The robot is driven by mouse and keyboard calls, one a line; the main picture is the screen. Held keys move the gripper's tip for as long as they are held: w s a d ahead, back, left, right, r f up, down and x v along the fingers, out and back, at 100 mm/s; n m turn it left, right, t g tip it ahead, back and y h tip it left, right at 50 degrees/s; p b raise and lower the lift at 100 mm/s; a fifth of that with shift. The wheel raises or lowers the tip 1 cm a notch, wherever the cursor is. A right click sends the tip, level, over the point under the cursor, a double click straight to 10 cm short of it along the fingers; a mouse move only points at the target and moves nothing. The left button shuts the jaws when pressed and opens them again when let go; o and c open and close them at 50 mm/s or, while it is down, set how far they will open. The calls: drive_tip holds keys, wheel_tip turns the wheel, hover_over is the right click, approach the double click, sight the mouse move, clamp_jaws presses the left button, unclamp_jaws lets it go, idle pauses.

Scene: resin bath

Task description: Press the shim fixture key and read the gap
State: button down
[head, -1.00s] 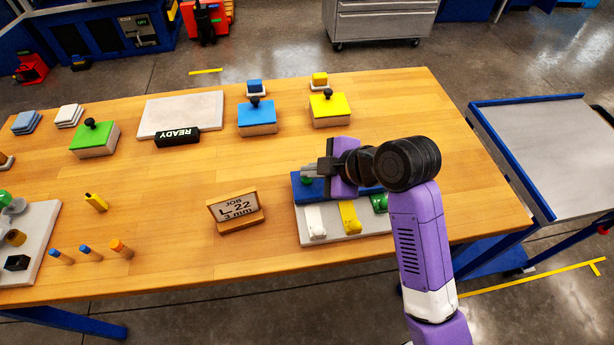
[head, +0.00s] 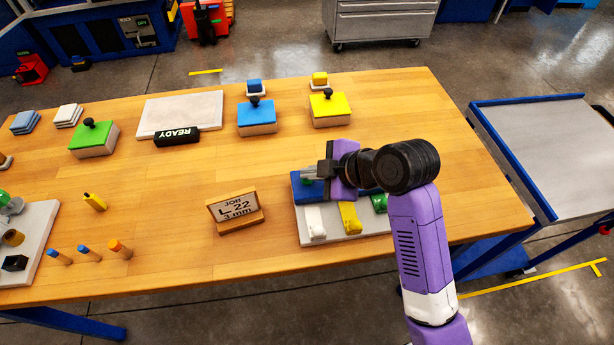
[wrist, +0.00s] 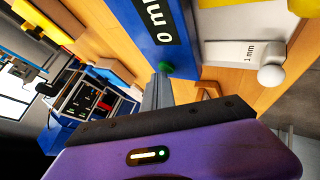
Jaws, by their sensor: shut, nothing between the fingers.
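The shim fixture is a blue block (head: 302,193) at the left of a grey tray on the bench. In the wrist view its blue face (wrist: 199,90) carries a black display (wrist: 161,22), turned sideways and cut off by the frame edge; the visible part looks like "0 mm". A green round key (wrist: 166,68) sits on the fixture. My gripper (head: 307,174) is shut and empty, with its fingertips right at the green key; in the head view they cover most of it. I cannot tell whether they touch or press it.
White (head: 315,222), yellow (head: 349,217) and green (head: 379,203) shim pieces lie on the grey tray (head: 345,237). The white one is marked 1 mm. A job sign (head: 236,212) reading "L_22 3 mm" stands left. Blue (head: 256,118) and yellow (head: 330,111) knobbed boxes stand behind.

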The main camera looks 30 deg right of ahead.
sight(311, 182)
idle(0.3)
drive_tip(key=shift+r+p, duration=0.95)
wheel_tip(311, 182, up, 5)
drive_tip(key=p, duration=0.4)
drive_tip(key=shift+p, duration=0.3)
idle(0.4)
